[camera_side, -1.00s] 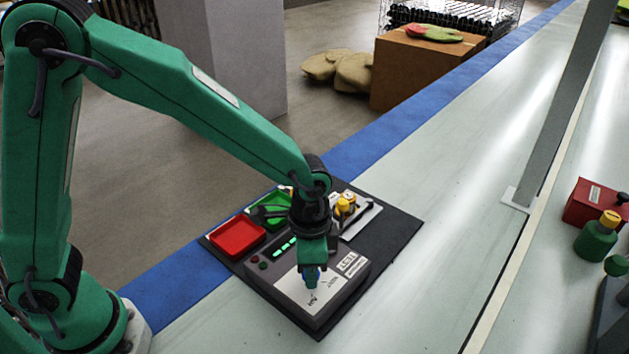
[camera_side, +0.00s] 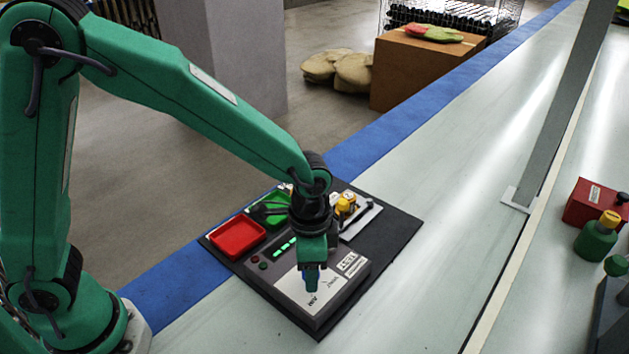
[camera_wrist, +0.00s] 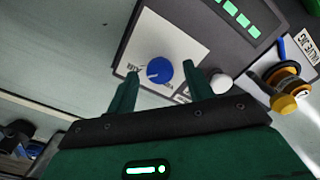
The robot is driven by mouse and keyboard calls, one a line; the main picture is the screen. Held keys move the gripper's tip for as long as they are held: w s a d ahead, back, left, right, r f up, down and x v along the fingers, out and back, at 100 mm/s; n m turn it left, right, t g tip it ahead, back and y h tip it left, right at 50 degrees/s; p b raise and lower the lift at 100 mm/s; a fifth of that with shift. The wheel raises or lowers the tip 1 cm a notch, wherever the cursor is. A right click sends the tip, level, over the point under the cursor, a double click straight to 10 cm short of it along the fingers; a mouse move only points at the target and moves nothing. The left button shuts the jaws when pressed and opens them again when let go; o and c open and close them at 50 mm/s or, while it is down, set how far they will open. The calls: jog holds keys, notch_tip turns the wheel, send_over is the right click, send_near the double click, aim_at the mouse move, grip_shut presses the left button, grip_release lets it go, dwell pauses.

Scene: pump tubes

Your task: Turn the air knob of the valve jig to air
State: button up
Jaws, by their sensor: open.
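The air knob (camera_wrist: 159,71) is a blue round dial with a white pointer line on a white plate (camera_wrist: 148,43) of the valve jig (camera_side: 330,312). In the wrist view the line points left, roughly toward the AIR label; the second label by the knob is partly hidden. My gripper (camera_wrist: 160,70) is open, with one finger on each side of the knob. I cannot tell whether the fingers touch it. In the side view my gripper (camera_side: 311,284) hangs over the jig's white plate, and the knob is mostly hidden behind it.
A red tray (camera_side: 237,238) and a green tray (camera_side: 268,212) lie behind the jig on the dark mat (camera_side: 401,226). A yellow-topped fitting (camera_side: 345,206) stands near them. In the wrist view a white round button (camera_wrist: 220,83) is close to the right finger.

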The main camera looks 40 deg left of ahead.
jog(key=shift+r, duration=3.7)
jog(key=shift+a+r, duration=0.3)
jog(key=shift+a, duration=0.05)
jog(key=s+a+r+n+t, duration=0.2)
jog(key=s+a+r+n, duration=0.2)
jog(key=a, duration=0.5)
jog(key=s+a+r+n+t, duration=0.3)
jog(key=s+a+r+n, duration=0.2)
jog(key=a, duration=0.5)
jog(key=s, duration=0.2)
jog(key=shift+s+a+r+t, duration=0.15)
jog(key=shift+s+r+t, duration=0.1)
jog(key=shift+s+t, duration=0.05)
